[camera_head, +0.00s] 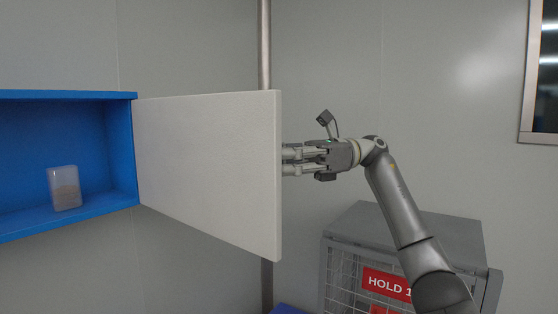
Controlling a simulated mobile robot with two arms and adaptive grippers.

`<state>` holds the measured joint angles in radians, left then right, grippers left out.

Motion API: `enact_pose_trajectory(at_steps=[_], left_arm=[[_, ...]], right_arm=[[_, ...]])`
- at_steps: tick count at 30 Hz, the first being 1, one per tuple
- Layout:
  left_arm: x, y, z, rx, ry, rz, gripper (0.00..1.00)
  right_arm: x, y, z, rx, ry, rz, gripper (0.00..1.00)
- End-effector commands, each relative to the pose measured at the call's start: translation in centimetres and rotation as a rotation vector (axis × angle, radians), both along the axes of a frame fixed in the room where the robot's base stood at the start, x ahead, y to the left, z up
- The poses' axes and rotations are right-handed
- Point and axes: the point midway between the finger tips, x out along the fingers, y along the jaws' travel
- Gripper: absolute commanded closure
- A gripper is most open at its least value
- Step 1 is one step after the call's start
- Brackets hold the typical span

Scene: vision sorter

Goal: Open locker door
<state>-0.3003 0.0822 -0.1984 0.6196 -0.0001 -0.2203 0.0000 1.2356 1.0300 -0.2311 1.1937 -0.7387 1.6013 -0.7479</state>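The blue locker (70,150) is on the left with its interior showing. Its white door (205,170) stands wide open, swung out to the right of the locker. My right gripper (285,161) reaches in from the right at the door's free edge. Its fingers point left, and their tips meet or pass behind that edge, so I cannot tell whether they touch or grasp anything. My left gripper is not in view.
A grey mesh cage (400,235) with a red "HOLD 1" label (387,284) stands at lower right, below my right arm. A vertical metal pole (264,45) rises behind the door.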

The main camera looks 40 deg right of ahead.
Motion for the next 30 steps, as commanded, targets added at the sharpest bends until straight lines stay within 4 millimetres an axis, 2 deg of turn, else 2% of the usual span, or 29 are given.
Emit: enact_pose_trajectory(at_steps=[8, 11, 21, 30], left_arm=[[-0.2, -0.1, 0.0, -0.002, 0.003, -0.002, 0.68], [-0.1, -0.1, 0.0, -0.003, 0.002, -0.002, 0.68], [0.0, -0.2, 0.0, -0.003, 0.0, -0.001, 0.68], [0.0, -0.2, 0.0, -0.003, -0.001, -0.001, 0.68]], right_arm=[[-0.1, -0.6, 0.1, 0.002, -0.001, -0.001, 0.68], [-0.5, -2.0, 0.2, 0.003, -0.003, -0.003, 0.68], [-2.3, -8.3, 0.2, 0.005, -0.004, -0.004, 0.68], [-3.2, -11.3, 0.1, 0.003, -0.003, -0.002, 0.68]])
